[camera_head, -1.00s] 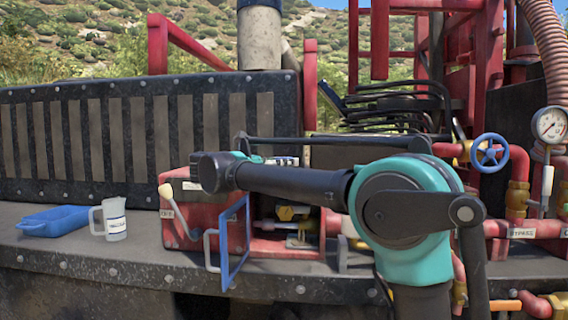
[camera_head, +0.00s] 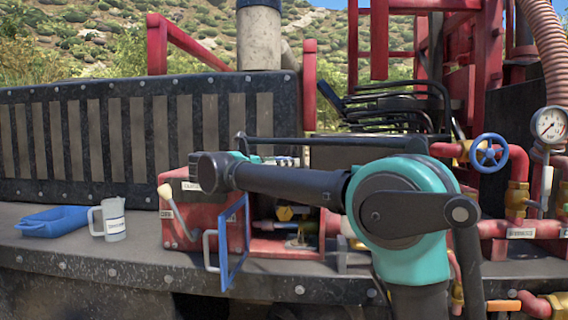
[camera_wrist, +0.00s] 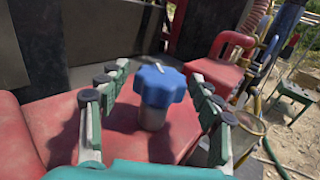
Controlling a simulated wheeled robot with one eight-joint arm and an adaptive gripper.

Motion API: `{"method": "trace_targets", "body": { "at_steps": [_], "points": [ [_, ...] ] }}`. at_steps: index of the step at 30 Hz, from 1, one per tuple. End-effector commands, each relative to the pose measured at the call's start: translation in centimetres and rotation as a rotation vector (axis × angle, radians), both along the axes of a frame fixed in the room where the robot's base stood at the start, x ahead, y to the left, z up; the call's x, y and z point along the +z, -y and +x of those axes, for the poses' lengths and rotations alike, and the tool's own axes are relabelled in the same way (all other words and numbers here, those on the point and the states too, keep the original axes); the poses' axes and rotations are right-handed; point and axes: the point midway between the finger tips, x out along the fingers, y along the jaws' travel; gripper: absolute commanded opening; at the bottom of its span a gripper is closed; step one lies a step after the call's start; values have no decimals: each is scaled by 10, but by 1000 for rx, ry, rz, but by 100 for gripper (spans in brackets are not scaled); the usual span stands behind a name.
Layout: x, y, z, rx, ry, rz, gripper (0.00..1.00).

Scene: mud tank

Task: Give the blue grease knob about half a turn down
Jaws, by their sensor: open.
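The blue grease knob (camera_wrist: 158,87) shows in the wrist view, a lobed star-shaped knob with a pale mark on top. It sits on a short grey stem (camera_wrist: 152,118) that rises from a red surface. My gripper (camera_wrist: 156,92) is open, with one finger to the left of the knob and one to the right. I see gaps between both fingers and the knob. In the head view my arm hides the knob, and the gripper's fingers cannot be made out there.
The red box (camera_head: 180,215) has an open blue-framed door (camera_head: 235,245) and a cream-tipped lever (camera_head: 175,208). A blue valve wheel (camera_head: 489,152) and gauge (camera_head: 549,125) are at right.

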Motion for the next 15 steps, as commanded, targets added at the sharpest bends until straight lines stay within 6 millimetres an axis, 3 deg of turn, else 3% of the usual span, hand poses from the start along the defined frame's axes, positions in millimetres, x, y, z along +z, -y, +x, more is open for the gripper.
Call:
{"method": "trace_targets", "body": {
  "at_steps": [5, 15],
  "points": [
    [0, -17, -12, 3, 0, 0, 64],
    [0, -71, -54, 4, 0, 0, 64]
  ]
}}
